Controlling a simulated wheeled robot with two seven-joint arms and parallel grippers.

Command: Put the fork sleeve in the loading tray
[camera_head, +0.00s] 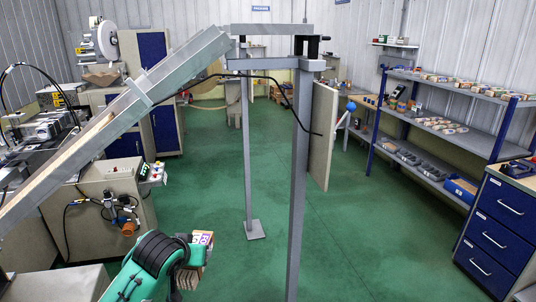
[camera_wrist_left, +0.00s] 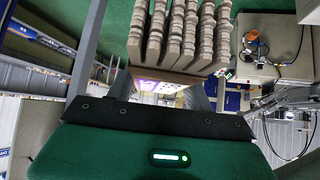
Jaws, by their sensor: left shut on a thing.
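The fork sleeve (camera_head: 203,239) has a white, purple and yellow printed face in the head view, low and left of centre. My left gripper (camera_head: 190,256) is shut on it and holds it up in front of the grey frame. In the left wrist view the sleeve appears as several rows of tan, ridged pieces (camera_wrist_left: 178,32) with a printed face (camera_wrist_left: 160,87) below them, between the fingers of my left gripper (camera_wrist_left: 162,95). A long sloped grey channel (camera_head: 120,115) with a tan strip runs across the upper left; I cannot tell whether it is the loading tray. My right gripper is out of view.
A grey post (camera_head: 299,190) stands just right of the sleeve, with a thinner post (camera_head: 247,150) behind. A machine cabinet (camera_head: 110,205) with hoses is at left. Shelves (camera_head: 440,130) and blue drawers (camera_head: 497,228) stand at right. Green floor (camera_head: 370,245) is open between.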

